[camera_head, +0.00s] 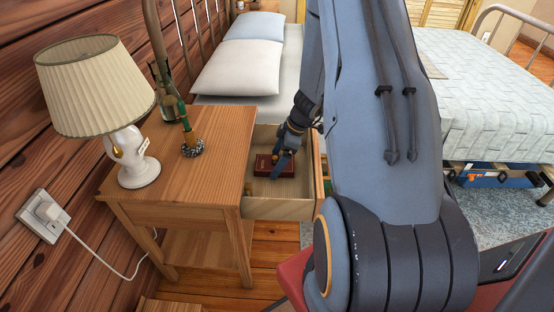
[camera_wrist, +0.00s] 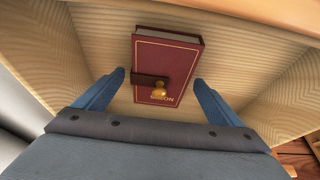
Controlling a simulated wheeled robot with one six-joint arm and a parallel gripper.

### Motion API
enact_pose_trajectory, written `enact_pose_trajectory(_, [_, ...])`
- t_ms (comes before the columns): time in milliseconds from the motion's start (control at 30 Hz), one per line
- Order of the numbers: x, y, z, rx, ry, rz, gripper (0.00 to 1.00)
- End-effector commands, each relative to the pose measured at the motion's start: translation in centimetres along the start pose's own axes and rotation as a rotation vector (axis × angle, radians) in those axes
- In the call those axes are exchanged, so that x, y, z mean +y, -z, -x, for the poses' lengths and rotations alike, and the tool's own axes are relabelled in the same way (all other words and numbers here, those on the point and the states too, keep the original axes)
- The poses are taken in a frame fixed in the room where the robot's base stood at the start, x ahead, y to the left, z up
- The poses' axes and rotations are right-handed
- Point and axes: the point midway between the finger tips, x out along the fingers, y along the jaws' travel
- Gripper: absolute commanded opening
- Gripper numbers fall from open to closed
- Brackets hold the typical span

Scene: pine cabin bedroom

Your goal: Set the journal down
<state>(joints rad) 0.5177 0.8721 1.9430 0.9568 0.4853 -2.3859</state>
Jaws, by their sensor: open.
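The journal is a dark red book with a gold border and a strap with a brass clasp. It lies flat on the floor of the open drawer, in the head view (camera_head: 264,166) and in the wrist view (camera_wrist: 180,57). My gripper (camera_wrist: 158,85) is open, its two blue fingers apart on either side of the journal's near end, with visible gaps. In the head view my gripper (camera_head: 283,152) reaches down into the drawer at the journal's right side and hides part of it. The open drawer (camera_head: 283,210) belongs to the wooden nightstand (camera_head: 215,130).
The drawer walls surround my gripper closely. A bed with pillows (camera_head: 237,68) is behind, and another bed (camera_head: 490,85) is at right.

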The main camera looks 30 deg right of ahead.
Motion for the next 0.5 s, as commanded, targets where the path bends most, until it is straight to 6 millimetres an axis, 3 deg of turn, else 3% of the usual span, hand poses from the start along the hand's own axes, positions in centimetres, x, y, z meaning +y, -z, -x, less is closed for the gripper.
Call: enact_pose_trajectory(500, [0.1,0.1,9.7,0.000,-0.003,0.001,0.90])
